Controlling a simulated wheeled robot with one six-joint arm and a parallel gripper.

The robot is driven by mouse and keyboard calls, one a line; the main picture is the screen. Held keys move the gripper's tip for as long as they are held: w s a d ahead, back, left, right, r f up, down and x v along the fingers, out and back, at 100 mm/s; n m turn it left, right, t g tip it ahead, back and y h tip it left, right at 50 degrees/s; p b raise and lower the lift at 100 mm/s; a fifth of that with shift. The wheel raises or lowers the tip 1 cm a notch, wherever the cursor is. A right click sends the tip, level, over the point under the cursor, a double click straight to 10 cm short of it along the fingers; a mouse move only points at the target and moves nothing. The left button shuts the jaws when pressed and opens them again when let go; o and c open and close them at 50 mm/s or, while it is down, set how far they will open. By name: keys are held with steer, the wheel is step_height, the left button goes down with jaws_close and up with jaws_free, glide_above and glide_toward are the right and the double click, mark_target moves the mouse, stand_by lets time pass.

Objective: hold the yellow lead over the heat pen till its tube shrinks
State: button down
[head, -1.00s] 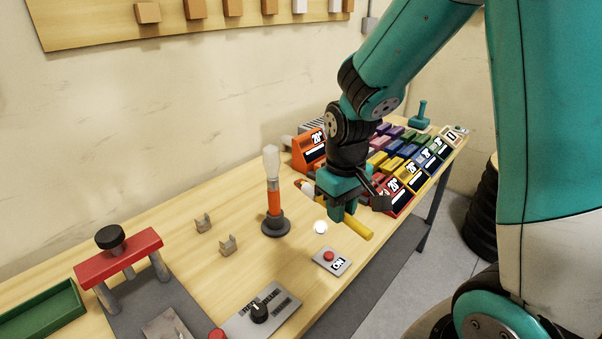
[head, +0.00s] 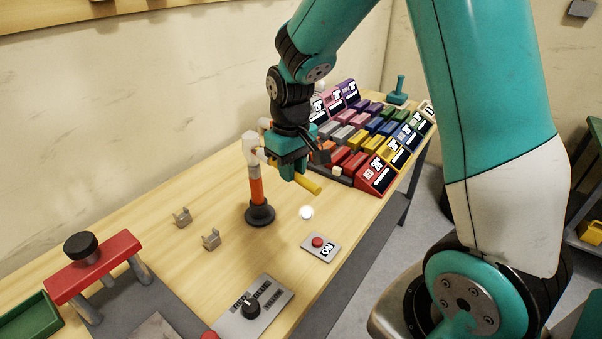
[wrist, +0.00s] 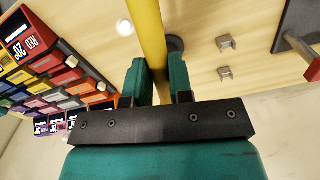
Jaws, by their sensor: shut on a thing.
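My gripper (head: 290,172) is shut on the yellow lead (head: 309,185), and the lead also runs between the fingers in the wrist view (wrist: 147,28). The lead's yellow end points toward the table's front right. Its other end, with white and orange parts, reaches left to the top of the heat pen (head: 256,188). The pen stands upright, orange with a pale top and a black base. In the head view the lead's end overlaps the pale top; whether they touch, and the state of the tube, I cannot tell.
An ON button plate (head: 321,247) and a dial box (head: 252,307) lie in front. Two small grey clips (head: 211,239) stand left of the pen. A red-topped press (head: 93,266) is at left. Coloured bins (head: 374,176) fill the table behind and right of my gripper.

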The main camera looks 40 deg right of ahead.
mark_target(314, 184)
steer(key=shift+w+a+p, duration=0.2)
steer(key=shift+w+p, duration=0.2)
steer(key=shift+w, duration=1.05)
steer(key=shift+w+a+p, duration=0.15)
steer(key=shift+w+p, duration=0.2)
steer(key=shift+w, duration=1.05)
stand_by(0.6)
steer(key=shift+s+d+r+p, duration=0.15)
steer(key=shift+s+d+r, duration=0.15)
steer(key=shift+s, duration=1.7)
steer(key=shift+s+d+r+p, duration=0.1)
steer(key=shift+s+d+r, duration=0.2)
steer(key=shift+s, duration=1.7)
steer(key=shift+s+d+r+p, duration=0.15)
steer(key=shift+s+r, duration=0.25)
steer(key=shift+s, duration=1.6)
